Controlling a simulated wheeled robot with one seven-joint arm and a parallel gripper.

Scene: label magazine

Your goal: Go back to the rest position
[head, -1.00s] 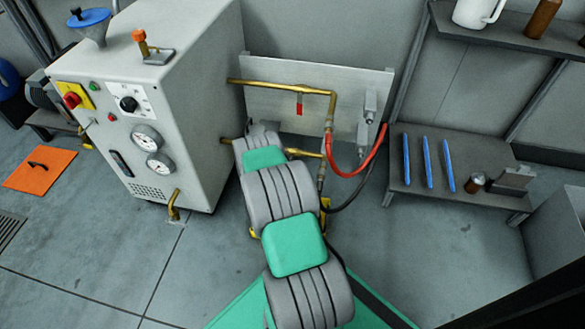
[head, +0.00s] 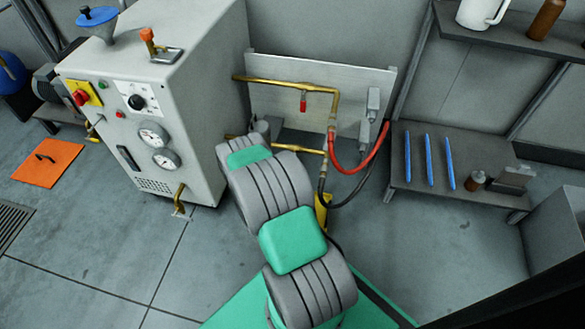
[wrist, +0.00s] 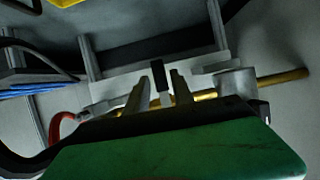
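My gripper shows in the wrist view (wrist: 158,92), with its two pale fingers apart. A small dark and white piece shows in the gap between them; I cannot tell what it is, and neither finger clearly touches it. In the head view my gripper is hidden behind my own grey and green arm, which reaches toward the gap between the white machine (head: 190,80) and the pipe board (head: 265,95).
Brass pipe (head: 285,84) with a red-handled valve (head: 303,104), and a red hose (head: 372,157), are close to my arm. A low shelf (head: 405,178) bears blue sticks (head: 429,160). An orange mat (head: 60,165) lies on the floor at left. Floor at lower left is clear.

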